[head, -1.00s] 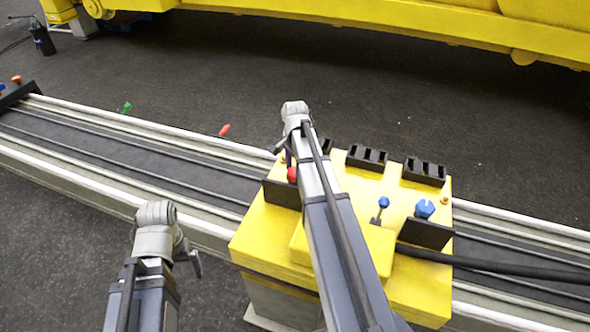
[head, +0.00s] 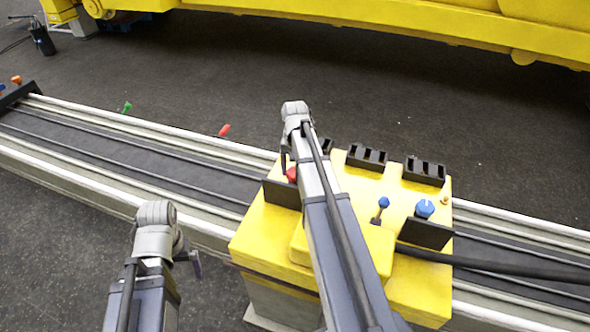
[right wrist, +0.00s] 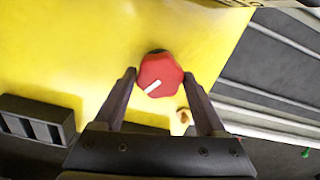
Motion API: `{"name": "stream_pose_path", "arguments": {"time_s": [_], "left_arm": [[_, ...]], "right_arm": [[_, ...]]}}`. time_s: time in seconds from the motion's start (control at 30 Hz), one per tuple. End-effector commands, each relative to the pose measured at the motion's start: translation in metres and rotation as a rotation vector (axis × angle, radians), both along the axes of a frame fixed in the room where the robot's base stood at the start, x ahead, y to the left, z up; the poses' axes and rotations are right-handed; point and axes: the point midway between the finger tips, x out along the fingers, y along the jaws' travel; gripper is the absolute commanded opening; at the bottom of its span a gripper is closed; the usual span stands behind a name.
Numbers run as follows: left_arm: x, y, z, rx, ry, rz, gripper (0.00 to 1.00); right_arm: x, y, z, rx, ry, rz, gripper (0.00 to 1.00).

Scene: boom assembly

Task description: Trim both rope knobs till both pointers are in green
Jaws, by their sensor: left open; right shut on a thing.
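The red knob (right wrist: 160,75) with a white pointer line sits between the two fingers of my right gripper (right wrist: 159,78), which is shut on it. In the head view the red knob (head: 292,174) is partly covered by my right arm, at the left of the yellow box. The blue knob (head: 425,208) stands at the right of the box, above a black plate (head: 427,233). My left gripper (head: 190,262) is open and empty, left of the box and apart from it. No green zone is readable on either knob.
The yellow box (head: 262,235) carries a small blue-topped lever (head: 383,204) and black slotted blocks (head: 367,157). A black cable (head: 500,265) runs right from it. Long rails (head: 130,130) pass on both sides. A large yellow boom (head: 400,22) lies behind.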

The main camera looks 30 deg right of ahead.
Motion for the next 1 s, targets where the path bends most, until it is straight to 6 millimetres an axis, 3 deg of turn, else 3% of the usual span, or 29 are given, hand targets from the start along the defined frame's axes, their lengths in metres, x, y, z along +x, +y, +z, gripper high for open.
{"name": "stream_pose_path", "arguments": {"time_s": [0.5, 1.0], "left_arm": [[0.0000, 0.0000, -0.0001, 0.000, 0.000, 0.000, 1.00], [0.0000, 0.0000, -0.0001, 0.000, 0.000, 0.000, 1.00]], "right_arm": [[-0.0002, 0.0002, -0.0001, 0.001, 0.001, 0.423, 0.18], [-0.0002, 0.0003, -0.0001, 0.001, 0.001, 0.587, 0.18]]}}
